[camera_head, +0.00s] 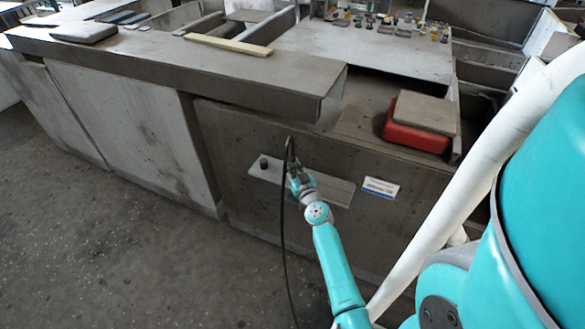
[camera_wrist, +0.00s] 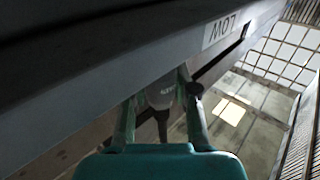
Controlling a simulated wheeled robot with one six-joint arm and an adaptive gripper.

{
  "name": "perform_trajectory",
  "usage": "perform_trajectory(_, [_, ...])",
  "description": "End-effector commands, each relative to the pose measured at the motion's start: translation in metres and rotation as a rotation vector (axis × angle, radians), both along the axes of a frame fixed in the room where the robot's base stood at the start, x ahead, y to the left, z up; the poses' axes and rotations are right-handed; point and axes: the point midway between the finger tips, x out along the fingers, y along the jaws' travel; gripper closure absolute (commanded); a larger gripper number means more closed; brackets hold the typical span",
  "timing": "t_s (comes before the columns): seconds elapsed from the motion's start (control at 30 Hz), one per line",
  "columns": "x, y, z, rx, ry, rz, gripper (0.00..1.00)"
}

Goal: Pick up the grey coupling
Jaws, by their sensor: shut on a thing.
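The grey coupling (camera_wrist: 161,93) shows in the wrist view between the two fingers of my gripper (camera_wrist: 157,86). It is a rounded grey piece with faint marking, and a dark narrow part shows below it. My gripper is shut on it. In the head view my gripper (camera_head: 297,174) is at the small pale shelf on the bench front. The coupling cannot be made out there. Whether it touches the shelf cannot be told.
The pale shelf (camera_head: 333,189) carries a small dark cylinder (camera_head: 263,162) left of my gripper. A white label (camera_head: 381,187) is on the panel to the right. Above are the bench top and a red box (camera_head: 414,138). A dark cable hangs by my gripper. The floor at left is clear.

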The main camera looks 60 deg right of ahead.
Motion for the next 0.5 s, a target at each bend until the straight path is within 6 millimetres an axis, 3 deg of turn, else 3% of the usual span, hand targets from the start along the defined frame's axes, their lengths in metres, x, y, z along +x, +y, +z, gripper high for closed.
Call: perform_trajectory(0.5, [0.0,0.0,0.018,-0.003,-0.001,0.002,1.0])
